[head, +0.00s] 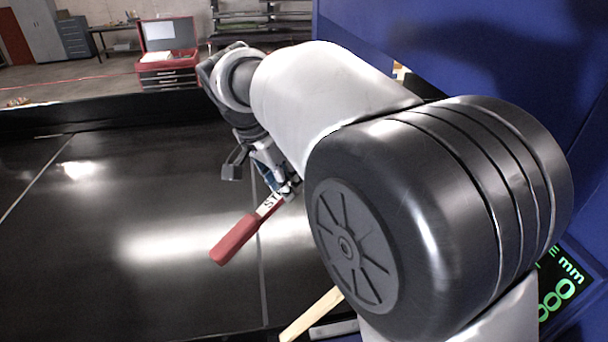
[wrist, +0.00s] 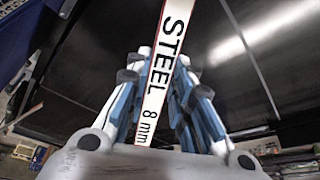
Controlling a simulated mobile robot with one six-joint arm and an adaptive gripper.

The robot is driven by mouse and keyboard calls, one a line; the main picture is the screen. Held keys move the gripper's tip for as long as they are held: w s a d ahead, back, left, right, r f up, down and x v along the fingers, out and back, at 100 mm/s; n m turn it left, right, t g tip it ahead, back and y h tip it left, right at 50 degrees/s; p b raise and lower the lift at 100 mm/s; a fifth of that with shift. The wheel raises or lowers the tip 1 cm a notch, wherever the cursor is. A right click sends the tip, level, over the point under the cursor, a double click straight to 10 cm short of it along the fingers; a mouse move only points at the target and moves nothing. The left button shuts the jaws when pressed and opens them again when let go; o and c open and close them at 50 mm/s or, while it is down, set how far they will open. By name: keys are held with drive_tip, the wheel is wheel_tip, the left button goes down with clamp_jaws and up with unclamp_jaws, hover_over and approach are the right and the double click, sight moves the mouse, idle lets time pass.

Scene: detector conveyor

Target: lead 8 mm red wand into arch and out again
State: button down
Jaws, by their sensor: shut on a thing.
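My gripper (head: 278,180) is shut on the red wand (head: 236,238) above the dark conveyor belt (head: 120,225). In the head view the wand's red end points down and left, away from the blue arch (head: 475,45). Its white label part runs into the fingers, and its other end is hidden by my arm. In the wrist view the wand (wrist: 167,62) stands between the fingers (wrist: 160,85), with "STEEL 8 mm" readable on its white face. The arch stands at the right; my arm covers much of it, and its opening cannot be made out.
A green-lit display (head: 562,285) showing "mm" and zeros is at the lower right. A pale wooden strip (head: 311,314) lies at the bottom, near my arm. A red tool chest (head: 167,60) stands far behind the belt. The belt's left part is clear.

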drive_tip(key=s+a+p, duration=0.1)
drive_tip(key=a+p, duration=0.1)
drive_tip(key=a, duration=0.6)
drive_tip(key=shift+s, duration=0.3)
